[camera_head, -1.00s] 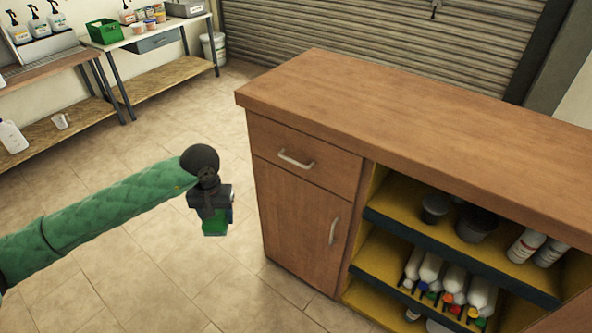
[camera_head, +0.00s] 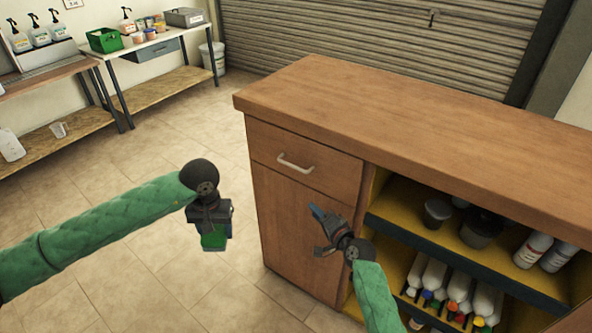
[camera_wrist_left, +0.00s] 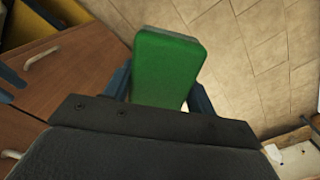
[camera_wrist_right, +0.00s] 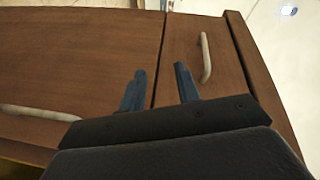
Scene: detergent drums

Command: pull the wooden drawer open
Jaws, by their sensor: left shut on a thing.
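The wooden drawer (camera_head: 304,163) is shut at the top left of the brown cabinet, with a pale bar handle (camera_head: 296,163) on its front. In the right wrist view the drawer handle (camera_wrist_right: 206,57) is to the right of the fingers. My right gripper (camera_head: 318,228) is open and empty in front of the cabinet door, below and right of the handle, apart from it. It also shows in the right wrist view (camera_wrist_right: 160,88). My left gripper (camera_head: 213,236) is shut on a green block-like thing (camera_wrist_left: 168,68), left of the cabinet.
The cabinet door (camera_head: 282,215) is below the drawer; its handle (camera_wrist_right: 38,112) shows in the right wrist view. Open shelves (camera_head: 470,245) with bottles and dark tubs are on the right. A white table (camera_head: 155,45) stands at the back left. The floor left of the cabinet is clear.

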